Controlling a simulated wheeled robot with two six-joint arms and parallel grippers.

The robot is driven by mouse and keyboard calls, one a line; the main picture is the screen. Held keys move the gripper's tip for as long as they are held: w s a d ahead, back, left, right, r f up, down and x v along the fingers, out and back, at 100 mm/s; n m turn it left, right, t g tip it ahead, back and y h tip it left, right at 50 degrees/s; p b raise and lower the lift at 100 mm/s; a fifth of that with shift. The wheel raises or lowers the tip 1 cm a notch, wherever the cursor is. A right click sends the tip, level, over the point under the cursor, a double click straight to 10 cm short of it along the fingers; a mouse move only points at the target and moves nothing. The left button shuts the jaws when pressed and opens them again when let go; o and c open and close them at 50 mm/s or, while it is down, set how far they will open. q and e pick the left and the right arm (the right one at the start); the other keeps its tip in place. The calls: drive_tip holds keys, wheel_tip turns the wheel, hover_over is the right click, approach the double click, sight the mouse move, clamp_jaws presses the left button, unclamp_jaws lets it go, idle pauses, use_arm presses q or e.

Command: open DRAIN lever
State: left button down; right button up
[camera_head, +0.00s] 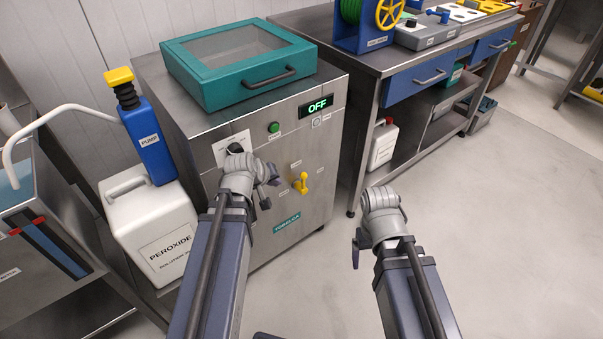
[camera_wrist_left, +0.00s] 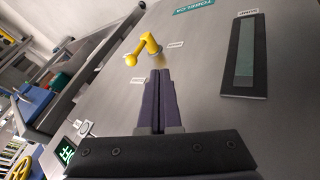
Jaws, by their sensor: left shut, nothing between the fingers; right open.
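A yellow lever (camera_head: 300,183) sits on the front panel of the steel machine (camera_head: 315,215), between small labels too small to read. In the left wrist view the yellow lever (camera_wrist_left: 146,46) is just beyond the fingertips, with its round knob toward the left. My left gripper (camera_head: 268,196) is in front of the panel, left of the lever in the head view. Its fingers (camera_wrist_left: 160,74) are shut and empty, pointing at the panel near the lever; a gap to the lever shows. My right gripper (camera_head: 357,244) is open, low and right of the machine, over the floor.
The machine has a teal lid (camera_head: 240,62), a green button (camera_head: 274,127) and a display (camera_head: 317,106) reading OFF. A dark slot gauge (camera_wrist_left: 243,55) is on the panel. A white PEROXIDE canister (camera_head: 150,228) stands left. A workbench (camera_head: 350,130) stands right. Floor at right is clear.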

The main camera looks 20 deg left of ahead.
use_arm(q)
drive_tip(key=shift+w+a+r, duration=0.1)
drive_tip(key=shift+a, duration=0.05)
drive_tip(key=shift+w, duration=0.1)
drive_tip(key=w+d+f+b, duration=0.4)
drive_tip(key=w+f+b, duration=0.4)
drive_tip(key=shift+w, duration=0.2)
idle(0.4)
drive_tip(key=shift+d, duration=0.1)
